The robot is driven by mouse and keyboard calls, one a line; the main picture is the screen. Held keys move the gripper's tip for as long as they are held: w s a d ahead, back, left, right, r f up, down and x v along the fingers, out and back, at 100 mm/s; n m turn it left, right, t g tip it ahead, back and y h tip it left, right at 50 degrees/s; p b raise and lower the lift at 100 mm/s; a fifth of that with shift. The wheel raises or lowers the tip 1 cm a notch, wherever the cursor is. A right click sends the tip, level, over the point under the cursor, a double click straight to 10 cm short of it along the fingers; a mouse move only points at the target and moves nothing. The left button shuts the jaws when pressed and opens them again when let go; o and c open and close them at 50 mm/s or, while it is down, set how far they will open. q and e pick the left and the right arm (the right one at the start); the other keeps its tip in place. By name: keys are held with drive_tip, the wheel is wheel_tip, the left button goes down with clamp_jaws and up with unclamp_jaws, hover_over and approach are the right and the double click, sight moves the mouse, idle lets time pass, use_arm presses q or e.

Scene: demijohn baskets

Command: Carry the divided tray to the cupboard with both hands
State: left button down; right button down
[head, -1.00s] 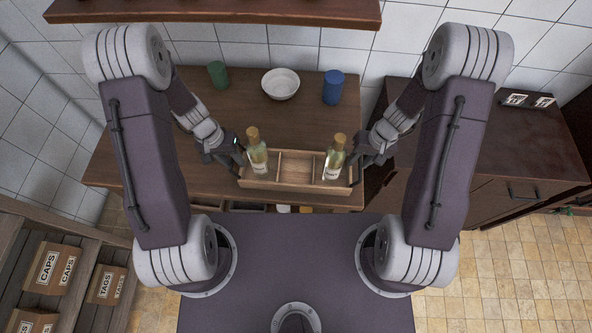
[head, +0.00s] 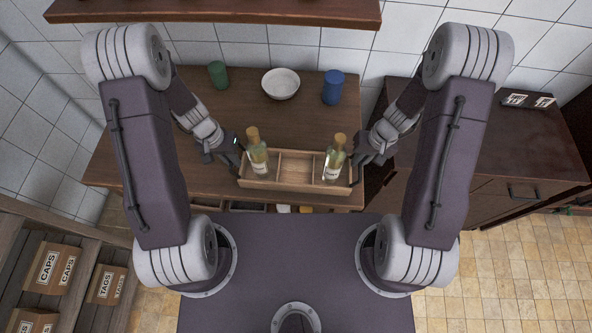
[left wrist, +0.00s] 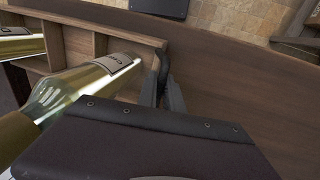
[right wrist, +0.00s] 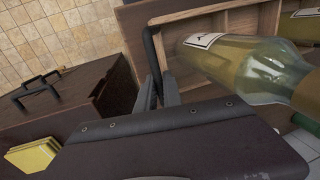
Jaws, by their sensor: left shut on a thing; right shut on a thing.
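The divided tray (head: 285,187) is light wood with three compartments in a row and a dark handle at each end. A pale yellow bottle (head: 257,158) stands in its left compartment and another bottle (head: 334,162) in its right one; the middle is empty. The tray looks level at the table's front edge; I cannot tell whether it touches the table. My left gripper (head: 240,160) is shut on the left handle (left wrist: 163,62). My right gripper (head: 356,170) is shut on the right handle (right wrist: 150,45). A dark wooden cupboard (head: 470,170) stands at the right.
The wooden table (head: 200,130) holds a green cup (head: 217,74), a white bowl (head: 281,84) and a blue canister (head: 333,88) at the back. A shelf with labelled boxes (head: 55,268) is at lower left. Tiled floor is open at lower right.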

use_arm(q)
drive_tip(key=shift+w+r, duration=0.1)
use_arm(e)
drive_tip(key=shift+w+r, duration=0.1)
drive_tip(key=shift+w, duration=0.05)
idle(0.6)
